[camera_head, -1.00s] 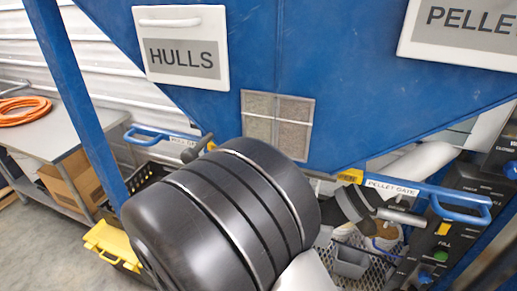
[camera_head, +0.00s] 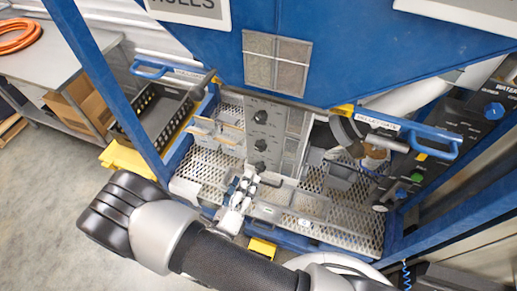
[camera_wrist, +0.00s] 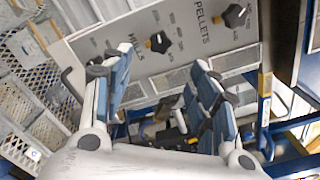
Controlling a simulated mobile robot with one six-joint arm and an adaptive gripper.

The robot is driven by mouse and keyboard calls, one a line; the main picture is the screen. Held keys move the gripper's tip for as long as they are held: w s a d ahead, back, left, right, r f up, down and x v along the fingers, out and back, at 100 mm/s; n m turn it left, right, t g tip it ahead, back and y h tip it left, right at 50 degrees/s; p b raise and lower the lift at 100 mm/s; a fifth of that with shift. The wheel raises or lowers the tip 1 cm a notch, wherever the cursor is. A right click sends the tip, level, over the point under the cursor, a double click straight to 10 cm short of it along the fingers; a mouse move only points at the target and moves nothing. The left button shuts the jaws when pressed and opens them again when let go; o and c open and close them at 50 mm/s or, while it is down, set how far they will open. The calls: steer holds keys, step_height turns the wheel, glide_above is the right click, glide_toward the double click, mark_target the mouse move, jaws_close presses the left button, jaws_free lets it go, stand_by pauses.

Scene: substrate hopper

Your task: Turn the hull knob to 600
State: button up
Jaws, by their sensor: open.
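The hull knob (camera_wrist: 158,42) is a black knob with a yellowish mark, beside the word HULLS on a grey panel in the wrist view. The pellets knob (camera_wrist: 236,15) is to its right on the same panel. In the head view the grey panel (camera_head: 277,133) carries a column of dark knobs, with labels too small to read. My gripper (camera_wrist: 160,86) is open and empty, its two blue-grey fingers apart. The hull knob lies beyond the fingertips, apart from them. In the head view my gripper (camera_head: 243,188) is below the panel. I cannot read the dial setting.
A blue hopper (camera_head: 370,60) hangs above the panel. Perforated metal trays (camera_head: 350,225) lie around it. The pellet gate's blue handle (camera_head: 430,140) and a control box (camera_head: 470,120) stand at the right. A blue post (camera_head: 105,90) stands at the left, with a black crate (camera_head: 160,120) behind.

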mark_target(259, 149)
steer(key=p+x, duration=0.1)
steer(key=x, duration=1.1)
steer(key=shift+w+d, duration=0.1)
steer(key=shift+w, duration=0.15)
steer(key=shift+c, duration=0.5)
steer(key=c, duration=1)
